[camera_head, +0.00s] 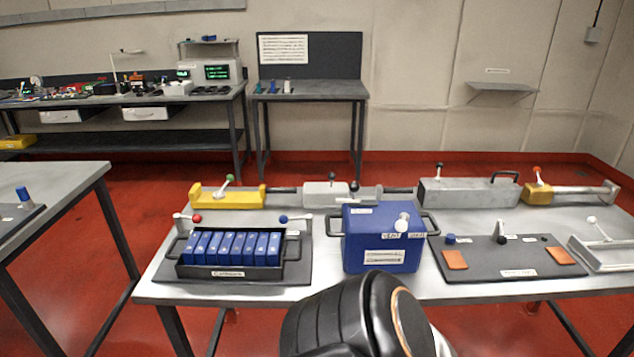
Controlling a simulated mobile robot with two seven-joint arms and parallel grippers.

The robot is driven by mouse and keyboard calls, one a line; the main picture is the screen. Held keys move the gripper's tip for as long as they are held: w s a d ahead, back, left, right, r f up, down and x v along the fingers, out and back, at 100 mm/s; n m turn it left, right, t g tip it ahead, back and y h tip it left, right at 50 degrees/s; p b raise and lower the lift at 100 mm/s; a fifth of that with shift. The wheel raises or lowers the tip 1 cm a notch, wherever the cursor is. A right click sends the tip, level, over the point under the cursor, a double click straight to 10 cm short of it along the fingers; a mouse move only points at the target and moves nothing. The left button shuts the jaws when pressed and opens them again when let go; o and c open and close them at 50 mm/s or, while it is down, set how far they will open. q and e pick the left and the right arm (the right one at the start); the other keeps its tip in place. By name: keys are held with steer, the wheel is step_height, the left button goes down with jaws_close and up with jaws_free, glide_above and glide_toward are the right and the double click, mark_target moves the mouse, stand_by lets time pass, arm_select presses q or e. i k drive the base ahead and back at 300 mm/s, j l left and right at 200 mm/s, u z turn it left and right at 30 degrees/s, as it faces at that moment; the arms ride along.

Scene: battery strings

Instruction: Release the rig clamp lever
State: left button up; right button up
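Several ball-knobbed levers stand on the bench (215,293); I cannot read which one is the rig clamp lever. A red-knobbed lever (196,218) and a blue-knobbed lever (284,218) stand behind the black tray (296,268) of blue cells. A green-knobbed lever (229,180) is on the yellow block (245,197). A black-knobbed lever (500,236) stands upright on the dark plate (527,258) at right. A white-knobbed lever (591,221) is at the right edge. Neither gripper shows; only a black link of my arm is in front.
A blue box (383,257) with side handles stands mid-bench. Behind it are a grey block (325,196), a grey case (465,193) and an orange-yellow block (537,195). Another table (60,185) is at left, with red floor between. Workbenches line the back wall.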

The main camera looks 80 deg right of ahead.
mark_target(502, 240)
steer(key=k+j+z, duration=0.15)
steer(key=z, duration=3.5)
